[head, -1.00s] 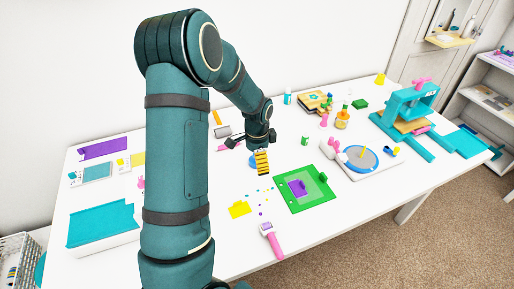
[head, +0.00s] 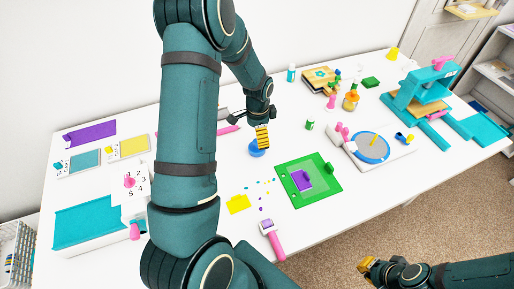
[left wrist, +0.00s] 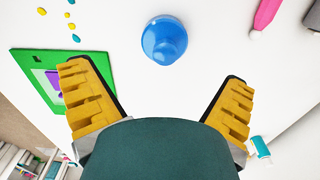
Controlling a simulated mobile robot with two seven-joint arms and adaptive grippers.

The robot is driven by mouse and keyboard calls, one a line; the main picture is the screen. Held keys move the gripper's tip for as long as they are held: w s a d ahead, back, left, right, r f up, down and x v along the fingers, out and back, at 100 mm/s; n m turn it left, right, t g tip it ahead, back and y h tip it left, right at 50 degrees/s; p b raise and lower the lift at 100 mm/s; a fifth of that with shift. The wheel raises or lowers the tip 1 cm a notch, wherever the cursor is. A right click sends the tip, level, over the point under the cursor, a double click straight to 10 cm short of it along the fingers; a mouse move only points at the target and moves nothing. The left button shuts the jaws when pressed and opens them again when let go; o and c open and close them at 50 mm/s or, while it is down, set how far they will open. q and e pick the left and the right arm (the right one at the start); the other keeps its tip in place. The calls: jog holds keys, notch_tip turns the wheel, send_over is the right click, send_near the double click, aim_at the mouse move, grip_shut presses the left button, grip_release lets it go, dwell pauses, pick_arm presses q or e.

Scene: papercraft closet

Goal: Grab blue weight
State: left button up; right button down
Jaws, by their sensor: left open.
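The blue weight (head: 257,149) is a small round blue piece standing on the white table, partly covered by my left gripper in the head view. In the left wrist view the blue weight (left wrist: 163,40) shows whole, with a knob on top. My left gripper (head: 262,135) is close above it. Its yellow fingers (left wrist: 157,75) are wide apart and empty, with the weight just beyond the fingertips and roughly between them. My right gripper (head: 368,265) is at the lower right, off the table's front edge; its opening cannot be made out.
A green mat (head: 325,190) with a purple piece lies right of the weight, with small coloured bits and a yellow piece (head: 238,203) nearby. A pink tool (head: 228,129) lies behind. A white board with a blue disc (head: 369,147) and a teal press (head: 424,88) stand farther right.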

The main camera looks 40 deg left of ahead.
aim_at(257, 147)
pick_arm(q)
jog(key=shift+w+a+f+b, duration=0.1)
jog(key=shift+f+b, duration=0.1)
jog(key=shift+f, duration=1.1)
jog(key=shift+s+a+f+b, duration=0.1)
jog(key=shift+f+b, duration=0.05)
jog(key=shift+f, duration=1.2)
jog(key=shift+w+a+f+b, duration=0.1)
jog(key=shift+f+b, duration=0.1)
jog(key=shift+f, duration=1.1)
jog(key=c, duration=1.4)
jog(key=shift+r, duration=0.15)
